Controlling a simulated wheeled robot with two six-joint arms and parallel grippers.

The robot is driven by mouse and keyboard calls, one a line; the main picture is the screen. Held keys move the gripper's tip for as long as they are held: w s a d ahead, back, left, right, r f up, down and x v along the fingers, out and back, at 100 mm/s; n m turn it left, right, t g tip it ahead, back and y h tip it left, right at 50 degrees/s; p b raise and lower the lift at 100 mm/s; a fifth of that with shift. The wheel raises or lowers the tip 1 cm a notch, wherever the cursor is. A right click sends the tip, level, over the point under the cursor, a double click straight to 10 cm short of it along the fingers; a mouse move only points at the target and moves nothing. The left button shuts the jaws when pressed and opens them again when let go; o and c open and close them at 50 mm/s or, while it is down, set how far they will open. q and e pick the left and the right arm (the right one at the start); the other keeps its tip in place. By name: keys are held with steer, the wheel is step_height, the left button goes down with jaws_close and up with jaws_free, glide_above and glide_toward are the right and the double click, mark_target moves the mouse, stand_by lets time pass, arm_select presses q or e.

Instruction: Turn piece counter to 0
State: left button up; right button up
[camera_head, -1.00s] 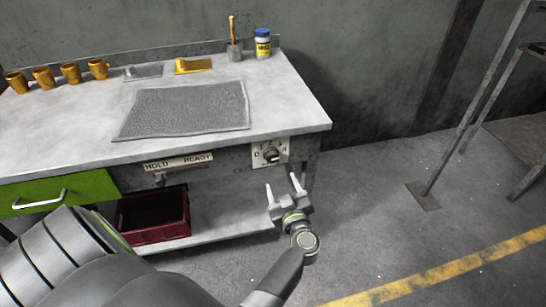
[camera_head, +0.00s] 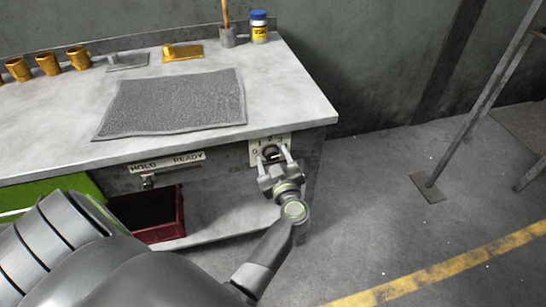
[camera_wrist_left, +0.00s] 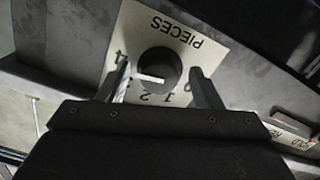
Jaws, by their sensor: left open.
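The piece counter is a round black knob (camera_head: 270,152) on a white numbered plate (camera_head: 284,138) at the right end of the bench front. In the left wrist view the knob (camera_wrist_left: 160,66) shows upside down on the plate marked PIECES (camera_wrist_left: 180,32). Its white pointer mark aims left, toward the plate area behind a finger, between the 4 and the 2. The 0 is at the other side, by the right finger. My left gripper (camera_head: 274,156) is open, one finger on each side of the knob. I cannot tell whether the fingers touch it. My right gripper is not seen.
A HOLD/READY label (camera_head: 167,163) with a small switch (camera_head: 148,181) is left of the counter. A red bin (camera_head: 163,226) sits on the lower shelf. A grey mat (camera_head: 175,103), cups and a bottle (camera_head: 259,27) are on the bench top.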

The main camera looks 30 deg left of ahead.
arm_select(q)
steer(key=c, duration=0.8)
